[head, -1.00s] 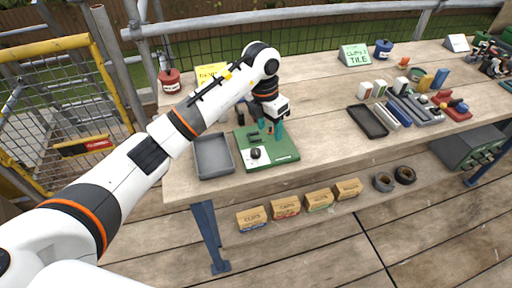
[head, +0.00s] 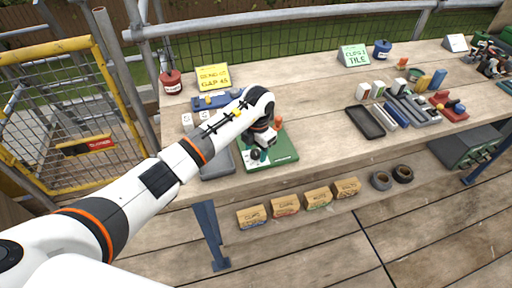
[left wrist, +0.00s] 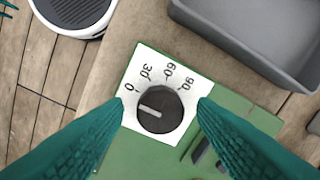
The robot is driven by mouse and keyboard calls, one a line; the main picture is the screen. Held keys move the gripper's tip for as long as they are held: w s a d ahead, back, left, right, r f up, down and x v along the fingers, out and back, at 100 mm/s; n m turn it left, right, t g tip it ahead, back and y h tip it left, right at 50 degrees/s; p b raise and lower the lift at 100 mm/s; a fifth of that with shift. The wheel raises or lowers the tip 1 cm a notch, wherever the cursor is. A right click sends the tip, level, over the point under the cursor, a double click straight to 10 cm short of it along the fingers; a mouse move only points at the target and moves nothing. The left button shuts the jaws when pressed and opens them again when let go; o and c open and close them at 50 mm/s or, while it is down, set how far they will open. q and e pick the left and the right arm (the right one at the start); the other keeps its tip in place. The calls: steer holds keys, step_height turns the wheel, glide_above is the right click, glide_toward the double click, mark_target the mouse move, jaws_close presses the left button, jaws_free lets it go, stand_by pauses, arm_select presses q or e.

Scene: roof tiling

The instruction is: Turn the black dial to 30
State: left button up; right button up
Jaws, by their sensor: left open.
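The black dial (left wrist: 160,109) sits on a white plate (left wrist: 143,70) marked 0, 30, 60 and 90, fixed to a green board (left wrist: 130,158). The dial's white pointer line lies toward the 0 side. My left gripper (left wrist: 161,106) is open, with a teal finger on each side of the dial and gaps to both. Its height over the dial is hard to judge. In the head view my left gripper (head: 258,150) is over the left part of the green board (head: 280,157) and mostly hides the dial. My right gripper is not in view.
A grey tray (head: 218,166) lies left of the board, partly behind my arm; it also shows in the left wrist view (left wrist: 228,38). A blue item (head: 232,99) and a yellow sign (head: 212,77) stand behind. The table right of the board is clear.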

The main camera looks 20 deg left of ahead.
arm_select(q)
steer(key=shift+f, duration=0.1)
steer(key=c, duration=1)
steer(key=shift+o, duration=0.2)
steer(key=m+b, duration=0.3)
steer(key=m, duration=0.1)
steer(key=shift+a+f+b, duration=0.1)
steer(key=shift+b, duration=0.2)
steer(key=shift+m+b, duration=1.3)
steer(key=shift+m, duration=0.6)
steer(key=o, duration=1)
steer(key=shift+c, duration=0.2)
